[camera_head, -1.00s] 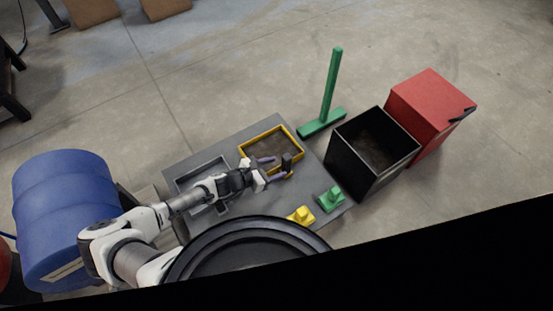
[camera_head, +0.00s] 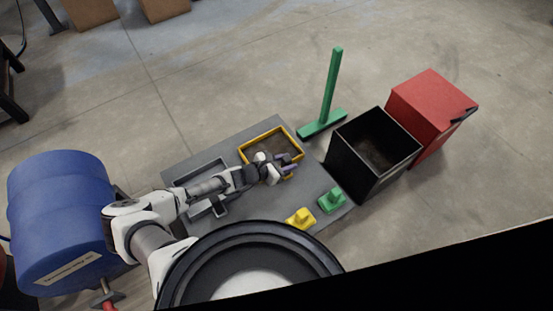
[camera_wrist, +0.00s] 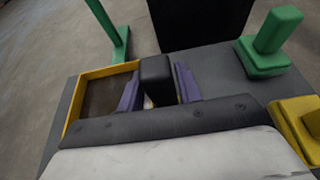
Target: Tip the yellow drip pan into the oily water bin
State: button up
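The yellow drip pan (camera_head: 257,136) is a shallow tray with a dark inside, lying flat on a grey bench top. A black block-like handle (camera_wrist: 156,78) stands at its near right side in the wrist view. My gripper (camera_head: 284,166) is at this handle, with its purple fingers on either side of it. The fingers look apart, with a small gap showing at the right of the handle. A black open-topped bin (camera_head: 349,172), dark inside, stands on the floor right of the bench; it also shows at the top of the wrist view (camera_wrist: 200,22). No bin label is readable.
A red lidded box (camera_head: 430,100) stands behind the black bin. A green T-shaped tool (camera_head: 329,95) stands upright beyond the bench. Green (camera_head: 331,200) and yellow (camera_head: 300,218) knobbed blocks sit at the bench's right front. A grey tray (camera_head: 187,181) is left; a blue drum (camera_head: 60,210) stands far left.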

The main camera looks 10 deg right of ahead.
grip_shut()
jog(key=shift+r, duration=0.1)
